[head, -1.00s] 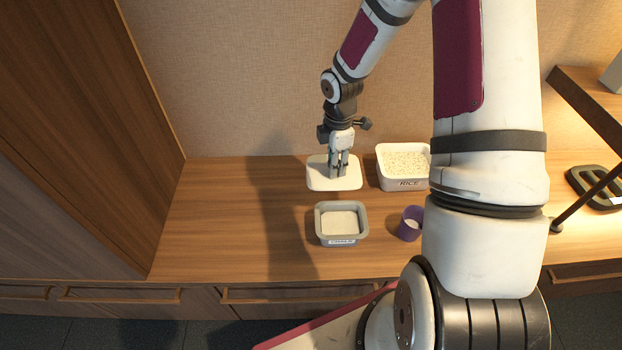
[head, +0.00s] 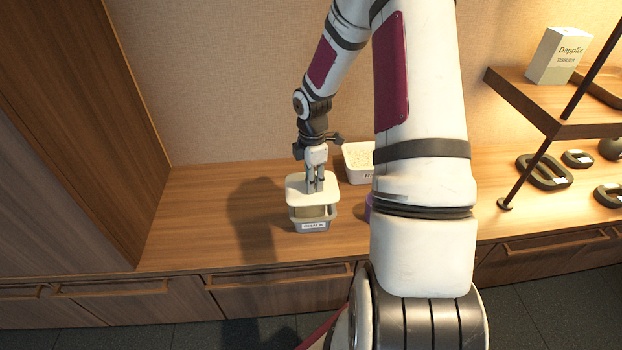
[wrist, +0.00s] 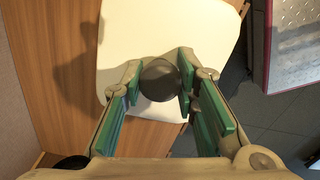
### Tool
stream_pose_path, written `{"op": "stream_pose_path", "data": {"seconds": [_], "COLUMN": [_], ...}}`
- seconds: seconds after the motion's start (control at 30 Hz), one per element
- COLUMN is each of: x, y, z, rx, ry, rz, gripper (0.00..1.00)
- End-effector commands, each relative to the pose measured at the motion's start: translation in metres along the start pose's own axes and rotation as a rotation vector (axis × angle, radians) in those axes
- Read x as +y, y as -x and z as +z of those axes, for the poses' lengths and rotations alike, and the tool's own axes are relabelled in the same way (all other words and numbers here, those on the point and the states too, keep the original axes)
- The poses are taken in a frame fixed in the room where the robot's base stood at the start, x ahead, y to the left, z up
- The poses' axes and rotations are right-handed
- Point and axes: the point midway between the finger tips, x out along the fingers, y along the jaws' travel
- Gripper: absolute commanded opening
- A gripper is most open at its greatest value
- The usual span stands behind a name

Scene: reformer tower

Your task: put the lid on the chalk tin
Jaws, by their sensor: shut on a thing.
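The chalk tin (head: 313,226) is a grey open box with a label on its front, standing on the wooden counter. The lid (head: 298,183) is a flat, pale square with rounded corners. My gripper (head: 315,189) is shut on the lid's dark round knob (wrist: 160,80) and holds the lid above the tin. A gap shows between the lid and the tin's rim in the head view. The lid (wrist: 135,30) fills the middle of the wrist view and hides what lies under it. Most of the tin's inside is hidden.
A white rice container (head: 358,158) stands behind and right of the tin. A purple cup (head: 369,207) is mostly hidden by my arm. A shelf with a Dapplix box (head: 558,56) is at the right. The counter left of the tin is clear.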

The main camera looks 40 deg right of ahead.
Motion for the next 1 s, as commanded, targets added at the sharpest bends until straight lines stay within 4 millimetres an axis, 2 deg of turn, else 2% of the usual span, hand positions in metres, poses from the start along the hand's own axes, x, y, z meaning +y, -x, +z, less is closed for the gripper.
{"op": "stream_pose_path", "data": {"seconds": [0.1, 0.7, 1.0], "x": [-0.001, 0.0, 0.0], "y": [0.001, -0.051, -0.058], "z": [0.0, 0.0, 0.0], "rx": [0.0, 0.0, 0.0], "ry": [0.001, 0.002, 0.002], "rz": [-0.001, 0.0, 0.0], "gripper": [0.0, 0.0, 0.0]}}
